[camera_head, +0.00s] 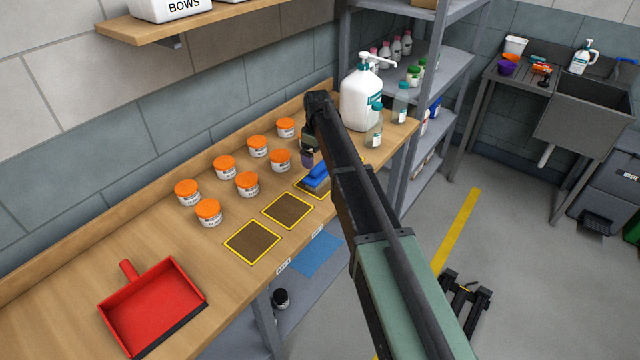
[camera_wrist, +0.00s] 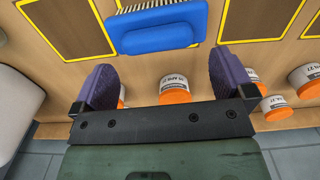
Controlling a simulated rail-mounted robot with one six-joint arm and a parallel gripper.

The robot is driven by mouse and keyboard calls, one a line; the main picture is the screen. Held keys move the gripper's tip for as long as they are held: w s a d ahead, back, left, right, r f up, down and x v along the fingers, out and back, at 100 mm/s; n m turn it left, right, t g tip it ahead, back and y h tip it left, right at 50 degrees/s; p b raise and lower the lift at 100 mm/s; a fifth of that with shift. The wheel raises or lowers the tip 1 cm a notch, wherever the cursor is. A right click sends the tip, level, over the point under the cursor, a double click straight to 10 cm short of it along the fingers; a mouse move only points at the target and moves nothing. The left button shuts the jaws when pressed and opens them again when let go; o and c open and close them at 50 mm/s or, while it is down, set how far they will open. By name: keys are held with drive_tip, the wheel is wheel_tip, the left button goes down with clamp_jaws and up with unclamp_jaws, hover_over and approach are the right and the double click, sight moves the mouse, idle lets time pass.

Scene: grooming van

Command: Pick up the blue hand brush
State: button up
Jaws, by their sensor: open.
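The blue hand brush (camera_head: 316,177) lies on the wooden bench, on a yellow-edged marked square at the right end of a row of such squares. It also shows in the wrist view (camera_wrist: 157,27), with its blue back near my gripper and pale bristles along the far edge. My gripper (camera_head: 308,158) is above the bench beside the brush. In the wrist view my gripper (camera_wrist: 166,84) has its two purple fingers wide apart, with nothing between them. The brush lies just ahead of the fingertips. My arm hides part of the brush's surroundings in the head view.
Several white jars with orange lids (camera_head: 247,184) stand behind the squares. Two marked squares (camera_head: 252,242) are empty. A red dustpan (camera_head: 154,305) lies at the front left. A large pump bottle (camera_head: 360,98) and smaller bottles (camera_head: 374,131) stand at the bench's right end.

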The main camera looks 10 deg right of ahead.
sight(319, 165)
drive_tip(key=f+b, duration=0.5)
drive_tip(key=shift+d+f, duration=0.2)
drive_tip(key=shift+d, duration=0.05)
drive_tip(key=shift+r, duration=0.25)
drive_tip(key=c, duration=0.7)
wheel_tip(319, 165, up, 20)
drive_tip(key=p, duration=2)
